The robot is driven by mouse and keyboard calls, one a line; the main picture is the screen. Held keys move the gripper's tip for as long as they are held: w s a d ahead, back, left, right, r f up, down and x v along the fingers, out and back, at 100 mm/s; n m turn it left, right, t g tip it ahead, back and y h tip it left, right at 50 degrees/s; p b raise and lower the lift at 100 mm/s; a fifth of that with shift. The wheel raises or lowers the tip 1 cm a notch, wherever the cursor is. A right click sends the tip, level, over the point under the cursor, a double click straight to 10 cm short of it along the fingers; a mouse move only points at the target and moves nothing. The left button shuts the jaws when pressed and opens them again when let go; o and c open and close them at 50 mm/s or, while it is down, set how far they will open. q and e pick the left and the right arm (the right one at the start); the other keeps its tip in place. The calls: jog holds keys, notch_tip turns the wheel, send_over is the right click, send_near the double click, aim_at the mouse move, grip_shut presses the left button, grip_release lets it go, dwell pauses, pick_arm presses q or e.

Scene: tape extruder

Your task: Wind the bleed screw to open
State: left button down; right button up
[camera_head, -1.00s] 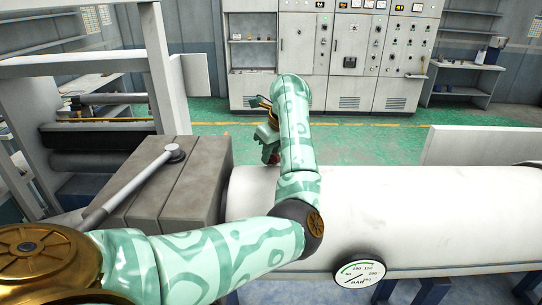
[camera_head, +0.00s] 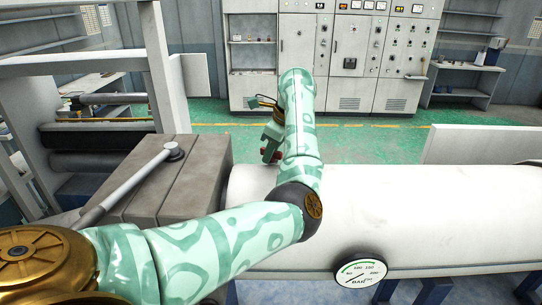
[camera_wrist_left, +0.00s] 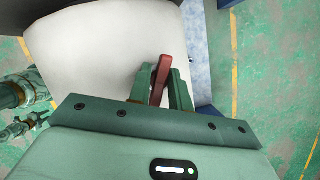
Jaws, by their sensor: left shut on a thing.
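The bleed screw shows as a small red bar (camera_wrist_left: 160,78) in the left wrist view, beside the rounded end of the white cylinder. It stands slightly tilted between the two green fingers of my left gripper (camera_wrist_left: 165,92), which is shut on it. In the head view my left gripper (camera_head: 268,150) is at the cylinder's far left end, partly behind my forearm. A bit of red shows near its fingertips there, but the screw's base and thread are hidden. My right gripper is not in view.
The white cylinder (camera_head: 430,210) lies across the front right, with a round pressure gauge (camera_head: 360,271) on its near side. A grey box (camera_head: 150,180) with a long metal lever (camera_head: 130,185) stands left of it. Control cabinets (camera_head: 350,60) line the back, beyond open green floor.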

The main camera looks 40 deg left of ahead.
pick_arm(q)
jog(key=shift+n+g, duration=0.3)
jog(key=shift+n, duration=0.6)
jog(key=n+g, duration=0.1)
jog(key=n, duration=0.2)
jog(key=shift+h, duration=0.4)
jog(key=shift+n, duration=0.3)
jog(key=n+g+h, duration=0.1)
jog(key=n, duration=0.3)
jog(key=shift+b, duration=0.3)
